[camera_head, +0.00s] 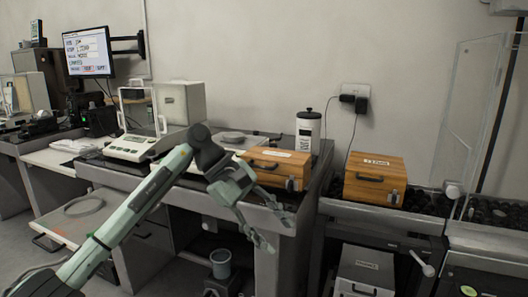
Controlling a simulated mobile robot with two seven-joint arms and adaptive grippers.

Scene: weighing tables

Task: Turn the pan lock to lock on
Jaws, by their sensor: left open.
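My left arm comes in from the lower left, and its gripper (277,234) hangs open and empty in front of the middle table's front edge. A white balance (140,145) with a panel on its front and a glass-sided draft shield stands on that table, left of the gripper. A second weighing unit with a round pan (231,137) is partly hidden behind my arm. A small white lever (425,265) sticks out on the front of the right-hand bench. I cannot tell which part is the pan lock, nor its position. My right gripper is not in view.
A wooden case (275,168) and a white canister (308,133) stand near the gripper on the middle table. Another wooden case (375,181) sits on the right bench, near a clear panel (475,110). A grey bin (220,262) is below the table. A monitor (88,52) is at the back left.

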